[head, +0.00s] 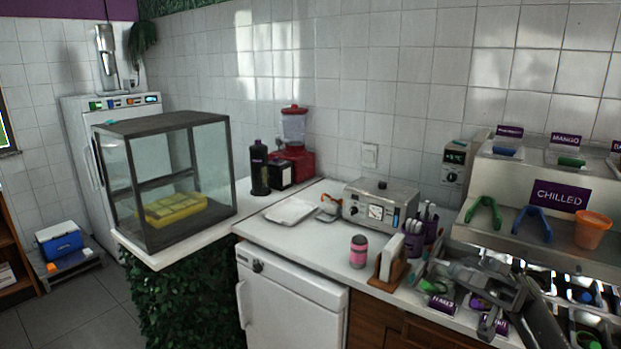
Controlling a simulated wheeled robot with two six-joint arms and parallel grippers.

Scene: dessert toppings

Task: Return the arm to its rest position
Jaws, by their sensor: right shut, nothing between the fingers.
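My right gripper (440,274) is in the head view at the lower right, above the front edge of the counter. Its grey arm comes in from the bottom right. The gripper is shut and holds nothing. It overlaps small purple labels and part of the chilled topping station (500,236), so some of what lies behind it is hidden. My left gripper is not in view.
A pink-banded jar (358,251), a napkin holder (391,262) and a purple cup of utensils (414,243) stand left of the gripper. Green tongs (484,213), blue tongs (533,222) and an orange cup (592,230) are on the station. A white tray (290,211) lies farther left.

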